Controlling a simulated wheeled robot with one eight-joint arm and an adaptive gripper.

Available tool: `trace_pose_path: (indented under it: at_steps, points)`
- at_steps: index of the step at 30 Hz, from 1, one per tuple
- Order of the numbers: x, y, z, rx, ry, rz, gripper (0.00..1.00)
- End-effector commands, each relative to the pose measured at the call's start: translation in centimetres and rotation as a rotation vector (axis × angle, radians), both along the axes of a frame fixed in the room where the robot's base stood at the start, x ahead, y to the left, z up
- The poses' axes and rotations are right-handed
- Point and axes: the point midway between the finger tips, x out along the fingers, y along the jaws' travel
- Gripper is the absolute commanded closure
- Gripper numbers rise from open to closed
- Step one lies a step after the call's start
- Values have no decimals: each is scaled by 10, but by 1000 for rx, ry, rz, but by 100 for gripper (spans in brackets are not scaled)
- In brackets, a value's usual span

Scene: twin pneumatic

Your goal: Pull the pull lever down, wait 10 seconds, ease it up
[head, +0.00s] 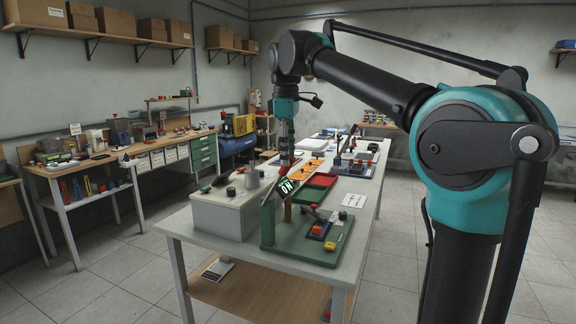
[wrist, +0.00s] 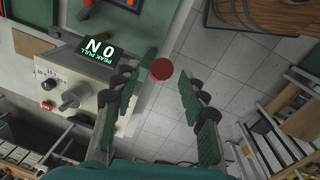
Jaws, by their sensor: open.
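A red round knob (wrist: 161,69), which looks like the end of the pull lever, shows between the fingertips of my gripper (wrist: 168,65) in the wrist view. Both fingers stand apart, and floor shows between them. The knob is closer to the left finger; I cannot tell whether they touch. The lever's shaft is hidden. A tilted dark display (wrist: 97,47) reading "PEAK PULL 0 N" is left of the knob; it also shows in the head view (head: 291,188). In the head view my gripper (head: 285,158) points down above the bench, near this display.
A grey control box (head: 222,213) with knobs stands left of the green-based rig (head: 300,245) on the white table (head: 345,262). A red tray (head: 320,181) and other devices lie behind. A side workbench (head: 110,160) runs along the left wall.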

Motion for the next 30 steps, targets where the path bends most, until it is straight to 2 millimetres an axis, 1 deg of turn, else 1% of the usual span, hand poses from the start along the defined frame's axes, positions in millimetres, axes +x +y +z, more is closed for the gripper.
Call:
trace_pose_path:
  at_steps: [1,3,7,12,19,27,29,30]
  points:
    - [0,0,-8,0,0,0,57]
    - [2,0,-18,0,0,0,57]
    - [3,-1,-30,0,0,0,57]
    - [3,-1,-37,0,0,0,57]
    - [3,-1,-37,0,0,0,57]
    - [3,-1,-37,0,0,0,91]
    - [3,-1,-37,0,0,0,98]
    - [3,-1,-37,0,0,0,100]
